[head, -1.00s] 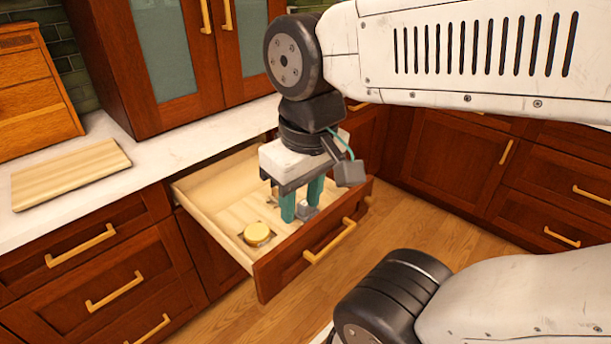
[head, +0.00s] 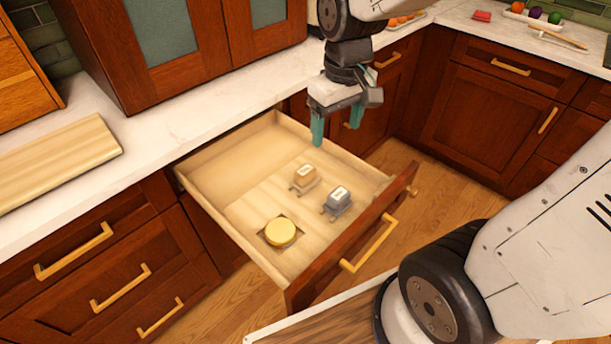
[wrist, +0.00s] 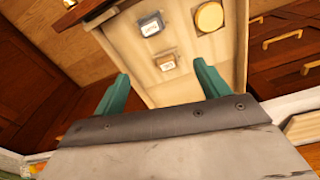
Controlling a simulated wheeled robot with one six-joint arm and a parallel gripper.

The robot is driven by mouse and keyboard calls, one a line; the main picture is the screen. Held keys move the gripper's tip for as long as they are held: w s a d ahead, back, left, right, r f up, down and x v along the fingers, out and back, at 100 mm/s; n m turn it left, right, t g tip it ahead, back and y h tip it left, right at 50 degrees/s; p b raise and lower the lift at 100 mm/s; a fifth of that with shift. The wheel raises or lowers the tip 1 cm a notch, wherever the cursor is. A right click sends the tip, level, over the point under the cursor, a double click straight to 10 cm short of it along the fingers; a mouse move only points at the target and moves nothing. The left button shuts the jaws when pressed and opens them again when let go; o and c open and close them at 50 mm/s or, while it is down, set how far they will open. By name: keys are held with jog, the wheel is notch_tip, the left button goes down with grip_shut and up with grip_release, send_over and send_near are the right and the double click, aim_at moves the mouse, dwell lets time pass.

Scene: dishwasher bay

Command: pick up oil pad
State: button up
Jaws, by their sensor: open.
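An open wooden drawer (head: 225,165) holds three small things. A round yellow pad (head: 281,232) lies near the front left, on a dark square. A grey block with a white label (head: 338,199) sits near the drawer front. A tan block with a pale label (head: 304,177) is behind it. The labels are too small to read, so I cannot tell which is the oil pad. My gripper (head: 336,127) is open and empty, above the drawer's far right side. In the wrist view, all three lie beyond its teal fingers (wrist: 162,76).
A white counter (head: 150,145) runs behind the drawer, with a wooden board (head: 60,160) on it at left. The drawer's front panel (head: 355,240) stands out over the wood floor. Trays with colourful items stand on the far counter.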

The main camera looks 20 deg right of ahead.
jog(key=n, duration=0.2)
send_over(308, 171)
jog(key=shift+g, duration=0.3)
notch_tip(308, 171, down, 14)
jog(key=shift+w+r, duration=0.1)
jog(key=shift+r, duration=0.15)
notch_tip(308, 171, down, 9)
jog(key=shift+a+r, duration=0.1)
jog(key=shift+r, duration=0.1)
jog(key=c, duration=1.1)
